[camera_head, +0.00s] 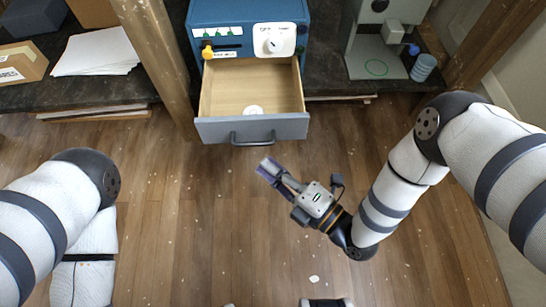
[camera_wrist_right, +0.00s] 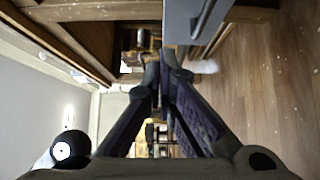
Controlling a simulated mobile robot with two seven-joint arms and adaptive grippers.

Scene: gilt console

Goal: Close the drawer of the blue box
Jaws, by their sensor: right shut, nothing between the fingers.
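The blue box (camera_head: 245,14) stands at the top middle of the head view, with a yellow lever and a white dial plate on its front. Its drawer (camera_head: 225,88) is pulled out and open, with a wooden inside, a grey front and a dark handle (camera_head: 254,137). A small white round thing (camera_head: 253,110) lies in the drawer. My right gripper (camera_head: 268,167) is shut and empty, in front of the drawer and just below the handle in the picture. In the right wrist view, the grey drawer front (camera_wrist_right: 181,20) shows close beyond the fingers. My left gripper is not in view.
A dark counter (camera_head: 110,88) runs along the back, with white papers (camera_head: 96,52) and a cardboard box (camera_head: 20,63) at left. A grey machine (camera_head: 375,45) and a stack of blue discs (camera_head: 424,67) stand at right. The wooden floor (camera_head: 200,220) is open in front.

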